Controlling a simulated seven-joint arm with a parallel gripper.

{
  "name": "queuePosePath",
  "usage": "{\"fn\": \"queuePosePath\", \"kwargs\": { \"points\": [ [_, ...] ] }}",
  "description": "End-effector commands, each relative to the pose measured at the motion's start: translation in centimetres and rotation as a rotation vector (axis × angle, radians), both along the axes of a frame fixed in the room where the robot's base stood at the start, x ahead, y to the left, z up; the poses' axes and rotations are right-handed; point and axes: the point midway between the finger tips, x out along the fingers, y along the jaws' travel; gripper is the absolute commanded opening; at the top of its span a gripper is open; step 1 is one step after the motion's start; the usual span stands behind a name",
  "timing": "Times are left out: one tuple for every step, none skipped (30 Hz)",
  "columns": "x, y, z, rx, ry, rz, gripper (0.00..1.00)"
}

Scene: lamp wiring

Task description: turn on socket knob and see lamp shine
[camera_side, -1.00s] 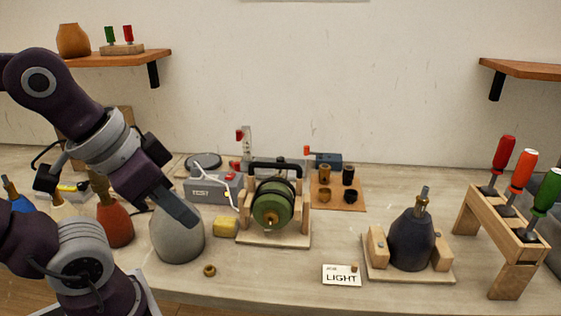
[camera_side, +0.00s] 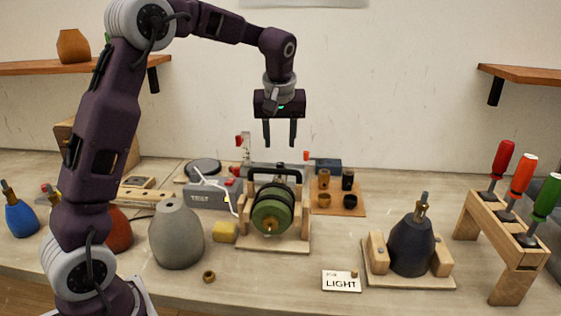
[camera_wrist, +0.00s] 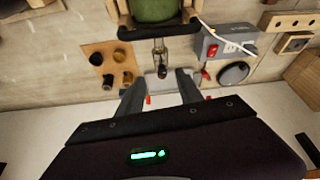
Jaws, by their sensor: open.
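A dark blue lamp body (camera_side: 411,246) stands upright in a wooden cradle (camera_side: 379,250) at the right of the bench. A brass socket (camera_side: 421,207) sits on its neck; its knob is too small to make out clearly. No glow shows at the lamp. My gripper (camera_side: 280,142) is open and empty, fingers pointing down, high above the back middle of the bench, well left of the lamp. In the wrist view its two fingers (camera_wrist: 160,88) are apart with nothing between them. The lamp is not in the wrist view.
A green cord reel (camera_side: 272,210) on a wooden stand and a grey TEST box (camera_side: 207,195) are below my gripper. A screwdriver rack (camera_side: 506,235) stands right of the lamp. A LIGHT card (camera_side: 341,281) lies front left of it. A grey vase (camera_side: 176,238) stands left.

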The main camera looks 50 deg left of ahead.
Motion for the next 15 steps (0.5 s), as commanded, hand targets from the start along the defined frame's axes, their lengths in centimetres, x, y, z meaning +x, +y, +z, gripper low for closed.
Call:
{"fn": "queuePosePath", "kwargs": {
  "points": [
    [1.5,1.4,-1.6,0.004,0.006,0.05,0.43],
    [2.2,2.0,-2.2,0.007,0.005,0.077,0.43],
    [2.8,2.7,-2.9,0.009,0.004,0.105,0.43],
    [3.1,3.1,-3.3,0.01,0.003,0.118,0.43],
    [3.3,3.3,-3.6,0.012,0.004,0.128,0.43],
    [3.5,3.6,-4.1,0.012,0.003,0.136,0.43],
    [3.6,3.7,-4.4,0.014,0.003,0.138,0.43],
    [3.7,3.9,-4.9,0.014,0.005,0.139,0.43],
    [3.8,4.1,-5.6,0.013,0.005,0.139,0.43],
    [3.9,4.4,-6.1,0.012,0.006,0.139,0.43],
    [4.0,4.6,-6.7,0.012,0.004,0.139,0.43],
    [4.2,4.8,-7.5,0.011,0.005,0.138,0.43],
    [4.3,5.0,-7.9,0.012,0.004,0.138,0.43],
    [4.4,5.1,-8.4,0.012,0.004,0.137,0.43],
    [4.5,5.3,-9.0,0.012,0.004,0.137,0.43]
  ]
}}
